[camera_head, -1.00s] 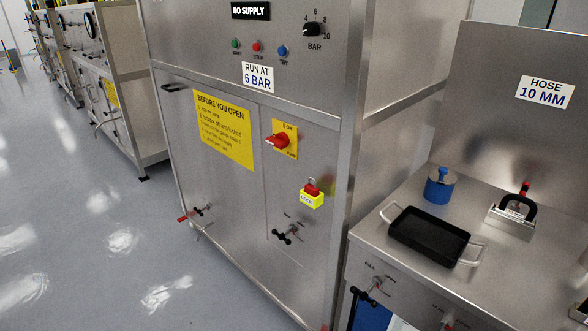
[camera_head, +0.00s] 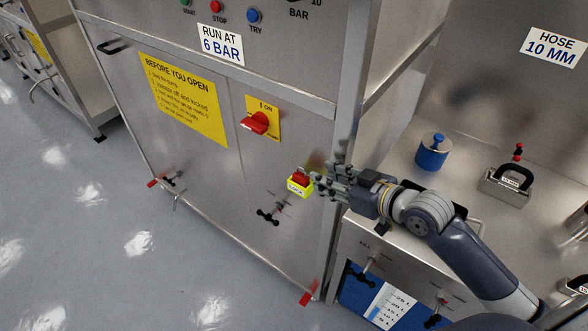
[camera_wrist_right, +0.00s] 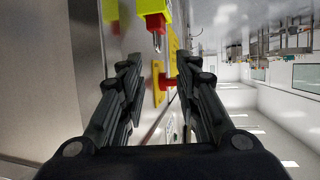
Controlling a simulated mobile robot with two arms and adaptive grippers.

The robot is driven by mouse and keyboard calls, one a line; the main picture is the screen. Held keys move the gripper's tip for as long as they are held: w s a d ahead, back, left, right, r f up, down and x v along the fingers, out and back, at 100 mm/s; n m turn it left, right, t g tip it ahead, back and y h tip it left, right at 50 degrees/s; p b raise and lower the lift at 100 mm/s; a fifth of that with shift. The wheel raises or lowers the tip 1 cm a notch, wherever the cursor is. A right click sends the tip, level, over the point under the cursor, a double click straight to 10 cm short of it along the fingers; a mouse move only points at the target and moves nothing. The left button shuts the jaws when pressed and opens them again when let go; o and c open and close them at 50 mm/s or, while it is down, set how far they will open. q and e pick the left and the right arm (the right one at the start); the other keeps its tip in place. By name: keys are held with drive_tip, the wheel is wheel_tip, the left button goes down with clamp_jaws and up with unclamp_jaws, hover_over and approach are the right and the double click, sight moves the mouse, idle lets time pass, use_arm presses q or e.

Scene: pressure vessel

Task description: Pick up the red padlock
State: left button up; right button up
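The red padlock (camera_head: 301,178) sits in a yellow holder (camera_head: 299,189) on the front of the steel cabinet. My right gripper (camera_head: 328,179) is just to the right of it, fingers pointing at it, partly in front of the cabinet edge. In the right wrist view the red padlock (camera_wrist_right: 154,23) with its metal shackle shows at the top, below the yellow holder (camera_wrist_right: 148,6). There my right gripper (camera_wrist_right: 158,70) is open and empty, its fingers on either side below the padlock, apart from it. My left gripper is not in view.
A red rotary switch (camera_head: 254,123) on a yellow plate is above left of the padlock; it also shows in the wrist view (camera_wrist_right: 167,82). A black valve handle (camera_head: 268,215) sticks out below. A bench with a blue weight (camera_head: 432,154) stands at right.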

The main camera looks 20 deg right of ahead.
sight(302, 168)
drive_tip(key=shift+p+x, duration=1.5)
drive_tip(key=shift+x, duration=3.55)
drive_tip(key=shift+s+d+f, duration=0.1)
drive_tip(key=shift+f, duration=0.05)
clamp_jaws()
